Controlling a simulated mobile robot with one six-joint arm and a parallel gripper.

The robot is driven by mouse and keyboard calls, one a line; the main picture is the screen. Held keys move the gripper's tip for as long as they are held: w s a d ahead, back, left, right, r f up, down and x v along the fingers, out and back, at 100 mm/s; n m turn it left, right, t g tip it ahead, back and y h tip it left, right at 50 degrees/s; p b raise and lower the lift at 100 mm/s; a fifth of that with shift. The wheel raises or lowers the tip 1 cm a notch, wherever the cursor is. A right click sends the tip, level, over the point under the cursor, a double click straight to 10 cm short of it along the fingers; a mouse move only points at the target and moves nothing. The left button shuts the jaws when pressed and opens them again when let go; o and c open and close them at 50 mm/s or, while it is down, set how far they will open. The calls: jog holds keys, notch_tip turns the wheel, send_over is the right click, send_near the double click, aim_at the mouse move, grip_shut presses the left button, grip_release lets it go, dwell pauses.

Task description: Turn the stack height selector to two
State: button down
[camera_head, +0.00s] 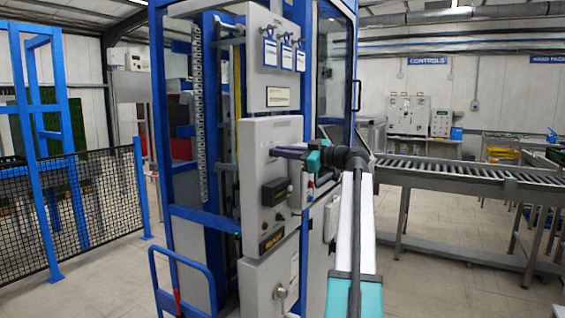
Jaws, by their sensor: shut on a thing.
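The grey control panel (256,135) is on the front of a tall blue-framed machine, left of centre. My arm comes in from the lower right, and my gripper (275,152) reaches the upper part of this panel with its purple fingers. The gripper is shut on what appears to be the stack height selector. The fingers cover the selector, so its pointer and setting cannot be read.
Padlock-like tags hang on the upper panel (268,97). A blue hand truck (180,285) stands at lower left. A roller conveyor (470,172) runs along the right.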

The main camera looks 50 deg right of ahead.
jog(key=shift+f+n+b, duration=0.15)
jog(key=shift+n+b, duration=0.7)
jog(key=shift+b, duration=1.3)
jog(key=shift+f+n+b, duration=0.15)
jog(key=shift+n+b, duration=0.7)
jog(key=shift+b, duration=1.25)
jog(key=shift+a+r+n+b, duration=0.2)
jog(key=shift+n+b, duration=0.6)
jog(key=shift+b, duration=0.65)
jog(key=c, duration=1.9)
grip_release()
jog(key=shift+s, duration=0.1)
jog(key=shift+o, duration=0.2)
jog(key=b+v, duration=0.1)
jog(key=v, duration=1.2)
jog(key=shift+s, duration=0.4)
jog(key=shift+d+f, duration=0.1)
